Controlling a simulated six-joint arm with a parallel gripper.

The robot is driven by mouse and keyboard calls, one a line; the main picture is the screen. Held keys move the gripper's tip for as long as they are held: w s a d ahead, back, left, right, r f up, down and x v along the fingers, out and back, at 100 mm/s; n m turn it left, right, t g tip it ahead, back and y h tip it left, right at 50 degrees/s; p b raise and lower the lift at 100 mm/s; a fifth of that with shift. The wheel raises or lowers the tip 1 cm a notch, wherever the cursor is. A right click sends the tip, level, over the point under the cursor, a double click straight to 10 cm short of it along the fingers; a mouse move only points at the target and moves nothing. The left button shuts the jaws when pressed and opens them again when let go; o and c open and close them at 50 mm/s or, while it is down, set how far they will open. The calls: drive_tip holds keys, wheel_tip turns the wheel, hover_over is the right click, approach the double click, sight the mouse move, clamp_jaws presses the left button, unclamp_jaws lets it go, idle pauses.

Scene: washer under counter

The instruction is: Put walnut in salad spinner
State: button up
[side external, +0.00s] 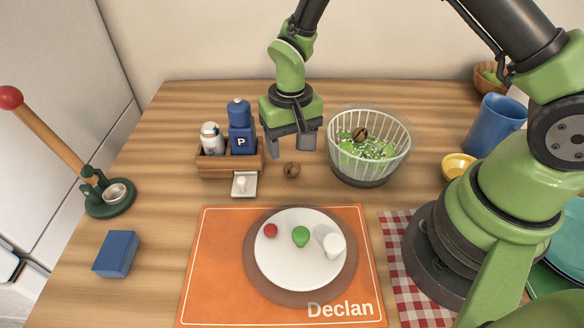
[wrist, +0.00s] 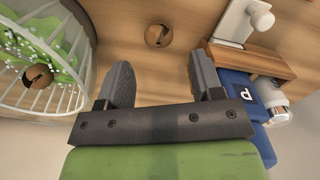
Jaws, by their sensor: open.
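A brown walnut (side external: 292,170) lies on the wooden table between the condiment caddy and the salad spinner; it also shows in the wrist view (wrist: 158,36), ahead of the fingertips. The salad spinner (side external: 340,160) is a white slatted basket with green leaves and white bits inside. A second walnut (side external: 360,134) rests on the leaves in it, and both show at the left of the wrist view. My gripper (side external: 293,150) is open and empty, its fingers pointing down behind the table walnut, apart from it. In the wrist view nothing is between the fingers (wrist: 163,82).
Left of my gripper stands a wooden caddy (side external: 228,170) with a blue pepper bottle (side external: 241,130) and a white shaker (side external: 211,138). A small white switch plate (side external: 244,184) lies before it. A white plate (side external: 285,270) sits in front. A blue mug (side external: 494,125) stands right.

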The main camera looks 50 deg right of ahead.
sight(292, 164)
wheel_tip(292, 164, down, 5)
drive_tip(key=shift+s+f, duration=0.15)
drive_tip(key=c, duration=1)
drive_tip(key=shift+c, duration=0.4)
